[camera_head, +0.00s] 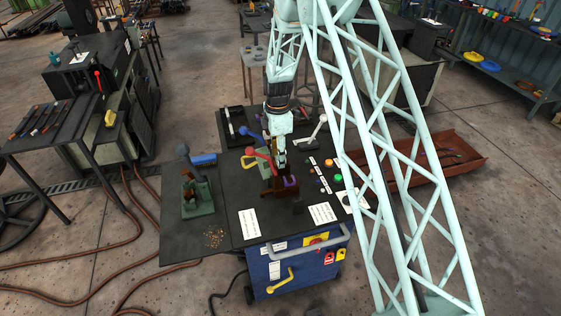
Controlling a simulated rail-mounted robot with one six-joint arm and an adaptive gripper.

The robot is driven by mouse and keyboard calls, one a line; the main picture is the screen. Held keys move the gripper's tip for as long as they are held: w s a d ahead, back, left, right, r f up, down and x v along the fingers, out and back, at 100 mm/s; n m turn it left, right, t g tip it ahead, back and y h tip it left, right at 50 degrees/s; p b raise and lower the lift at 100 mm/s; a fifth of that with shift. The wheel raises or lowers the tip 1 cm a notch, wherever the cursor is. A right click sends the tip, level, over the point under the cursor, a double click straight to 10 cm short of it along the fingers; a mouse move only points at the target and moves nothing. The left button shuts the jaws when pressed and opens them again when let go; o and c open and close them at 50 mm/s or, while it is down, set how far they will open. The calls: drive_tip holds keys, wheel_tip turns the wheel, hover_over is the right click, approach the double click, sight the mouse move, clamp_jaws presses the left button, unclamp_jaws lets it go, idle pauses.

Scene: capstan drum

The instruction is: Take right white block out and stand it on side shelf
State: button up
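My gripper (280,158) hangs below the end of my pale green arm, over the middle of the dark bench top (238,183). It points down at a small brown fixture (268,187) with a purple part (290,181). The fingers are too small and overlapped to tell whether they are open or hold anything. I cannot make out a white block; the gripper and the red lever (262,153) cover part of the fixture. The side shelf (178,236) is the dark flat surface at the bench's left.
A blue lever (250,132) and a white-grey lever (317,128) stand behind the fixture. Buttons including a green one (337,177) are at the right. White sheets (249,222) lie in front. Brown crumbs (214,238) lie on the shelf, whose front left is mostly clear.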

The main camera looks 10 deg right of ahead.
drive_tip(key=shift+c, duration=0.7)
drive_tip(key=c, duration=0.9)
drive_tip(key=shift+r, duration=0.15)
wheel_tip(320, 180, up, 10)
idle(0.5)
